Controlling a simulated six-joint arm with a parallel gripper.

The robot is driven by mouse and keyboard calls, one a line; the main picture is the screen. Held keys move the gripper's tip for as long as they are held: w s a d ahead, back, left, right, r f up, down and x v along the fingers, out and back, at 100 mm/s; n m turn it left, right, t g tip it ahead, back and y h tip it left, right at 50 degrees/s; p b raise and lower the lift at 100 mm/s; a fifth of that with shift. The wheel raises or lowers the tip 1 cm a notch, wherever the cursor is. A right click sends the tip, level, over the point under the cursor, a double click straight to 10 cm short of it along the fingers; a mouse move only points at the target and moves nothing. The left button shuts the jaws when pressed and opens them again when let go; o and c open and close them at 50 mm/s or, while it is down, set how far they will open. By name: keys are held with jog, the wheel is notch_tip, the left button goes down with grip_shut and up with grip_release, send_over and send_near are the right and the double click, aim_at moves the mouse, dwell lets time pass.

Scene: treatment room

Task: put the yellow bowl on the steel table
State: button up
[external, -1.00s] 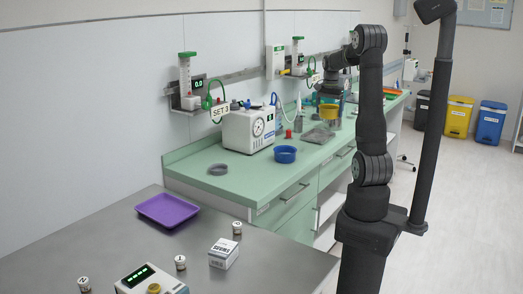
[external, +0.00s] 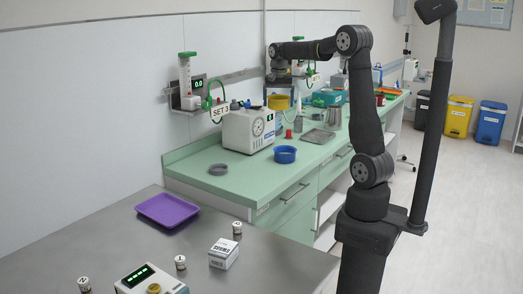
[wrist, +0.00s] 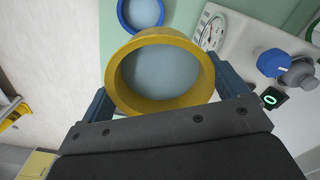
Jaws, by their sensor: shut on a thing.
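The yellow bowl (external: 278,102) is held up in the air by my gripper (external: 279,92), above and behind the white gauge machine on the green counter. In the wrist view the yellow bowl (wrist: 118,85) sits between the two fingers of my gripper (wrist: 160,88), which are shut on it, and its opening shows a pale bluish inside. The steel table (external: 262,262) is at the front left of the external view, away from the bowl.
The steel table holds a purple tray (external: 167,210), a white box (external: 223,253), a device with a green display (external: 150,279) and several small labelled jars. A blue bowl (external: 285,154) and a grey ring (external: 218,170) are on the green counter (external: 190,158), near the gauge machine (external: 247,130).

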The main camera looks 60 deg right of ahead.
jog(key=w+a+n, duration=0.2)
jog(key=a, duration=0.5)
jog(key=w+a+n, duration=0.2)
jog(key=w+a, duration=0.1)
jog(key=a, duration=0.5)
jog(key=n, duration=0.8)
send_over(186, 242)
notch_tip(186, 242, down, 24)
jog(key=shift+d, duration=0.1)
jog(key=shift+f, duration=1.95)
jog(key=shift+f, duration=0.1)
